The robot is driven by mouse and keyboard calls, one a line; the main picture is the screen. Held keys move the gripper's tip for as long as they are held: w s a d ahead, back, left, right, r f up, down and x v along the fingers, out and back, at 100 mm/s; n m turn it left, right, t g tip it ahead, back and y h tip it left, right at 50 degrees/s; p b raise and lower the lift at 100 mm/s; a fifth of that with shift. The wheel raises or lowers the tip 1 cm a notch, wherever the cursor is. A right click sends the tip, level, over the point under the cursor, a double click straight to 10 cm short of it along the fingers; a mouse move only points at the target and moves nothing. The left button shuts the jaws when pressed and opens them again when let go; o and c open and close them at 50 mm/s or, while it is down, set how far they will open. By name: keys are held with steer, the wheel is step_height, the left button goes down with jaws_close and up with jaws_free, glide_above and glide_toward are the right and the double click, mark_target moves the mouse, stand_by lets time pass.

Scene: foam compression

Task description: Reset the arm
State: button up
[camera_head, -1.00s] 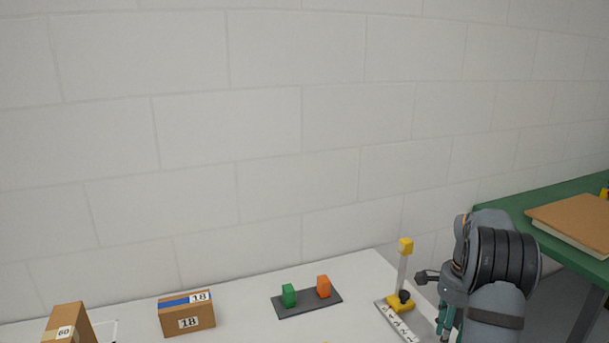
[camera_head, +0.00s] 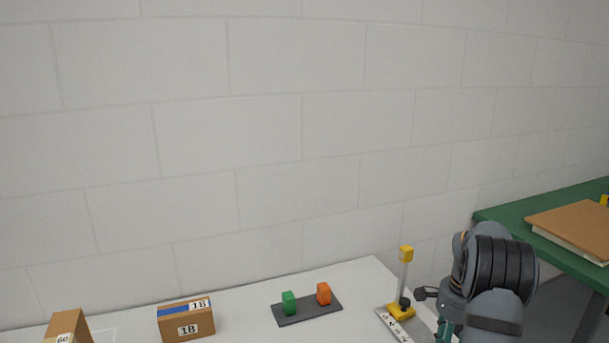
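My arm (camera_head: 495,285) shows at the lower right as rounded grey links with black ribbed rings. It stands in front of the right end of the white table. A small dark piece (camera_head: 428,293) juts out to its left, and teal parts (camera_head: 448,322) show below it. I cannot make out the two fingertips, so I cannot tell whether my gripper is open or shut or holds anything. The lower part of the arm is cut off by the bottom edge of the view.
On the white table (camera_head: 245,318) are a cardboard box marked 60 (camera_head: 68,326), a box marked 18 (camera_head: 186,322), a dark plate (camera_head: 307,311) with green (camera_head: 289,302) and orange (camera_head: 323,293) blocks, and a yellow-topped post (camera_head: 405,265). A green table (camera_head: 560,234) bears a brown slab (camera_head: 570,222).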

steer(key=shift+w+f+n+p, duration=0.1)
steer(key=shift+f+n+p, duration=0.15)
steer(key=shift+n+p, duration=0.8)
steer(key=n+p, duration=0.2)
steer(key=n, duration=0.3)
steer(key=shift+d+r, duration=0.1)
steer(key=n+p, duration=0.2)
steer(key=n, duration=0.1)
steer(key=shift+n, duration=0.25)
steer(key=shift+w+f+n+p, duration=0.15)
steer(key=shift+n+p, duration=0.1)
steer(key=shift+n, duration=0.35)
steer(key=shift+s+f+n+p, duration=0.1)
steer(key=shift+n+p, duration=0.1)
steer(key=shift+n, duration=0.4)
steer(key=shift+d, duration=0.1)
